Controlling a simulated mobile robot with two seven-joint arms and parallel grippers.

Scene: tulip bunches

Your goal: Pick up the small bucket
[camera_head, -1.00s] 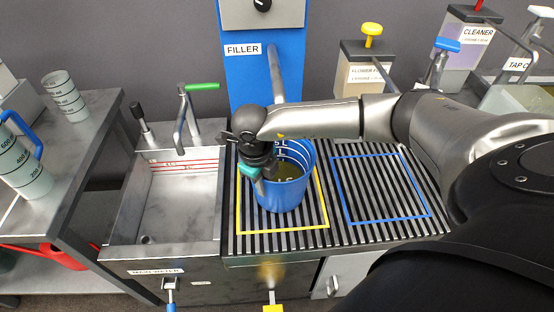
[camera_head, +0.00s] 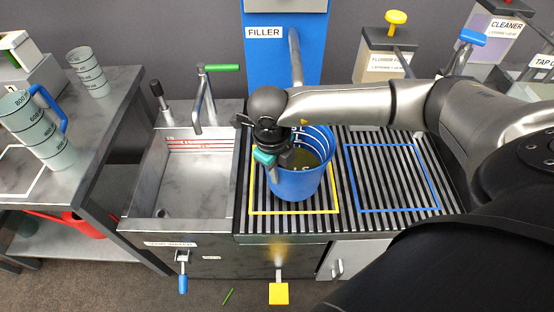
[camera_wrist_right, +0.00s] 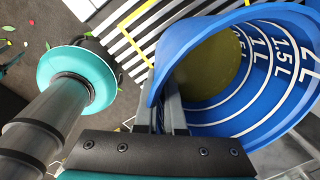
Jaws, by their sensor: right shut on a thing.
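The small blue bucket (camera_head: 303,184) is over the yellow-outlined square on the slatted drain top, below the blue filler. Litre marks show on its inner wall, and dull yellow-green shows at its bottom. My right gripper (camera_head: 272,164) is at its left near rim, coming from above. In the right wrist view the fingers (camera_wrist_right: 168,112) are shut on the wall of the bucket (camera_wrist_right: 185,38), with its opening to the right. The fingertips are partly hidden by the rim. I cannot tell for sure whether the bucket's base touches the slats. My left gripper is not in view.
A blue-outlined square (camera_head: 392,178) to the right is empty. A sink (camera_head: 190,185) with a green-handled tap (camera_head: 205,95) is to the left. Grey measuring jugs (camera_head: 45,138) stand on the left bench. Yellow-topped (camera_head: 396,18) and other dispensers stand behind my right arm.

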